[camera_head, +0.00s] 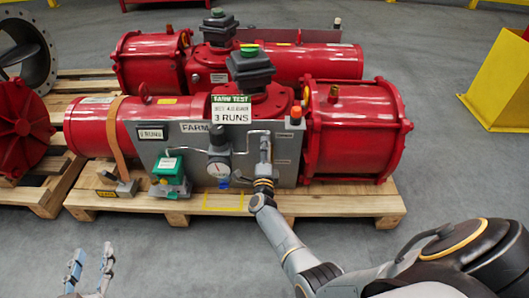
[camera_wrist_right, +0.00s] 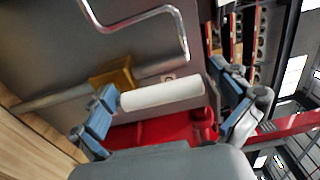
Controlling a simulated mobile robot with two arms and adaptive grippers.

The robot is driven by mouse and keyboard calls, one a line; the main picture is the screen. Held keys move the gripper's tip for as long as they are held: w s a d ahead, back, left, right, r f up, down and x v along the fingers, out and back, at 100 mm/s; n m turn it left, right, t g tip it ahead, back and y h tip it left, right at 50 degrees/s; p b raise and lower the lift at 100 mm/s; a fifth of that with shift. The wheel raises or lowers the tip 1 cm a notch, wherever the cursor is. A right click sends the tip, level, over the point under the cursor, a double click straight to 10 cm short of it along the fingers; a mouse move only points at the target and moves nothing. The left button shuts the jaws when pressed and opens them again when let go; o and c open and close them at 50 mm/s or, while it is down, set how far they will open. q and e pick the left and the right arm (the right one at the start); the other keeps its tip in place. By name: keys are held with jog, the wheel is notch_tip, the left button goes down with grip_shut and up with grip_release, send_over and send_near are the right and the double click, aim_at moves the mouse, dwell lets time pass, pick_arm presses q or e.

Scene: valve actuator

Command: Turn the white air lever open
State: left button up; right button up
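The white air lever (camera_wrist_right: 162,95) shows in the right wrist view as a white bar reaching from a brass-coloured valve body (camera_wrist_right: 113,76). My right gripper (camera_wrist_right: 163,80) is open, with its blue-padded fingers on either side of the lever. The lever's left end overlaps the left finger in the picture; I cannot tell whether they touch. The right finger looks apart from the lever. In the head view my right gripper (camera_head: 264,155) is at the right part of the grey panel (camera_head: 290,165), and the lever is hidden there. My left gripper (camera_head: 92,262) is open and empty at the lower left.
The panel carries a pressure gauge (camera_head: 218,168), a green-topped box (camera_head: 169,172) and bent metal tubing (camera_head: 190,150). The red actuator (camera_head: 350,130) stands behind it on a wooden pallet (camera_head: 345,200). A yellow bin (camera_head: 500,85) is at the right. The floor in front is clear.

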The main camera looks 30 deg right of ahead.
jog(key=v, duration=0.7)
jog(key=shift+s, duration=0.3)
jog(key=shift+a, duration=0.1)
